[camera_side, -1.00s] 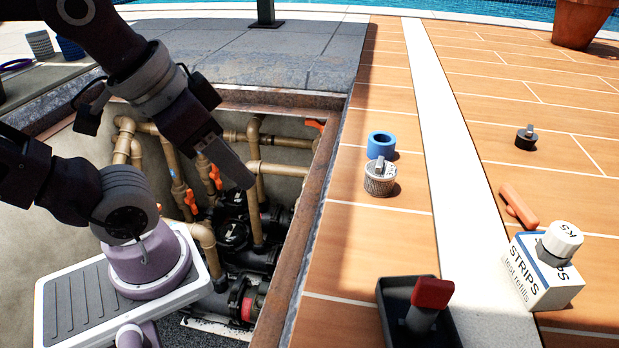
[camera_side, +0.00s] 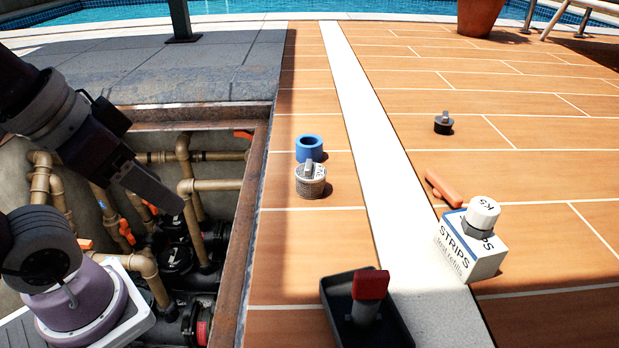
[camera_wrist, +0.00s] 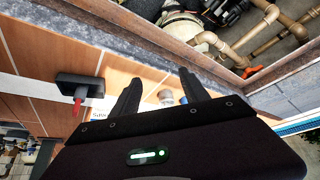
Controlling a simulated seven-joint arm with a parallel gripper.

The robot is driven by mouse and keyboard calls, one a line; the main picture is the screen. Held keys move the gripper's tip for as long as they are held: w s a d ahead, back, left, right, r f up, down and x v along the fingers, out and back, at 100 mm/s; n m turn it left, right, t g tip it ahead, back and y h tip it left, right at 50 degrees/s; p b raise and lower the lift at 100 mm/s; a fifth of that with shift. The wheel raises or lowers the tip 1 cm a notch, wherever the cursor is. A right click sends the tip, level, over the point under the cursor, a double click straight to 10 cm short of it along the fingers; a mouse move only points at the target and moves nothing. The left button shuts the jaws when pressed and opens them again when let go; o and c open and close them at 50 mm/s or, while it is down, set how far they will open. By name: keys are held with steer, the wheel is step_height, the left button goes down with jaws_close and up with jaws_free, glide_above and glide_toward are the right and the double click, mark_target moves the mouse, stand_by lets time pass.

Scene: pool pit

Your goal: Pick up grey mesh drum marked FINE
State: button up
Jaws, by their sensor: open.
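The grey mesh drum (camera_side: 311,182) stands upright on the orange tiles right of the pit, with a grey tab on its pale top. Its marking is too small to read. A blue ring (camera_side: 309,147) sits just behind it. My gripper (camera_side: 172,202) is over the pit, left of the drum and well apart from it. In the wrist view, my gripper (camera_wrist: 160,79) is open and empty. A small, partly hidden grey-white thing, apparently the drum (camera_wrist: 166,97), shows between the fingers.
The open pit holds brown pipes (camera_side: 215,185) and has a raised rusty rim (camera_side: 235,270). A black tray with a red-topped piece (camera_side: 370,285) stands in front.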

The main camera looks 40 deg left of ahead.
steer(key=o, duration=0.4)
steer(key=shift+o, duration=0.2)
